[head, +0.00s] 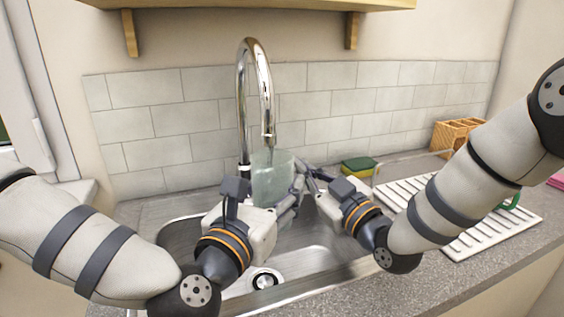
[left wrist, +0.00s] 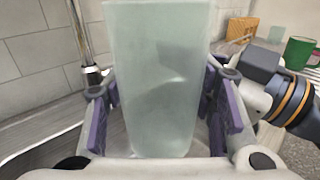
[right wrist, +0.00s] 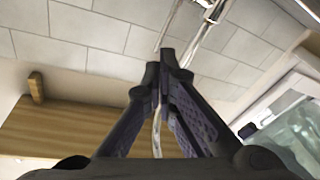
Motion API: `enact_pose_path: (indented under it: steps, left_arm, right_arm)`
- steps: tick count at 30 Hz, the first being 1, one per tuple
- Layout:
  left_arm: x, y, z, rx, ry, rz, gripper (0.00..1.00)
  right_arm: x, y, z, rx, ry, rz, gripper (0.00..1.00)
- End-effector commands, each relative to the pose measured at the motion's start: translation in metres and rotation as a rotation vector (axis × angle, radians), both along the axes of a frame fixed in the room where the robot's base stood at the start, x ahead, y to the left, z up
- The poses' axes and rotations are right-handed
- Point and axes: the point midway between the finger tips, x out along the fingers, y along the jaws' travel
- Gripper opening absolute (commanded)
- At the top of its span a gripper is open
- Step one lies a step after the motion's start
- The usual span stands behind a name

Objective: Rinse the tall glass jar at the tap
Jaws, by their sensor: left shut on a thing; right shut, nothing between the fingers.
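The tall glass jar (head: 271,180), pale green and translucent, stands upright under the spout of the chrome tap (head: 265,90). In the left wrist view the jar (left wrist: 158,70) fills the space between the fingers. My left gripper (head: 287,203) is shut on the jar. My right gripper (head: 308,176) is just right of the jar in the head view; its fingers are shut and empty. In the right wrist view its fingertips (right wrist: 170,62) meet. Whether water runs into the jar is unclear.
The steel sink (head: 310,255) lies below, with its drain (head: 264,279) bare. A green and yellow sponge (head: 358,166) lies behind it. At right are a white drying rack (head: 465,243), a green mug (head: 512,200) and a wooden holder (head: 456,136). A wooden shelf (head: 220,4) hangs above.

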Motion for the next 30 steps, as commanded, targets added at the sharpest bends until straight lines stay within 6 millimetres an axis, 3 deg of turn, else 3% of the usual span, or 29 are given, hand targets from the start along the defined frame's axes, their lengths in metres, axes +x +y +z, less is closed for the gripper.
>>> enact_pose_path:
  steps: [6, 12, 17, 20, 30]
  left_arm:
    - [0.0, 0.0, 0.001, -0.001, -0.002, 0.0, 0.12]
    - [0.0, 0.0, 0.001, -0.001, -0.002, 0.0, 0.12]
    - [0.0, 0.0, 0.001, -0.001, -0.002, 0.0, 0.12]
    - [0.0, 0.0, 0.001, -0.001, -0.002, 0.0, 0.12]
    - [0.0, 0.0, 0.001, -0.001, -0.002, 0.0, 0.12]
  right_arm:
    - [-0.02, -0.012, -0.007, -0.581, -0.335, -0.091, 0.0]
    - [-0.033, -0.018, -0.009, -0.941, -0.545, -0.15, 0.0]
    - [-0.034, -0.018, -0.009, -1.041, -0.605, -0.167, 0.0]
    - [-0.025, -0.013, -0.008, -1.049, -0.61, -0.169, 0.0]
    - [0.035, 0.021, 0.002, -1.045, -0.608, -0.169, 0.0]
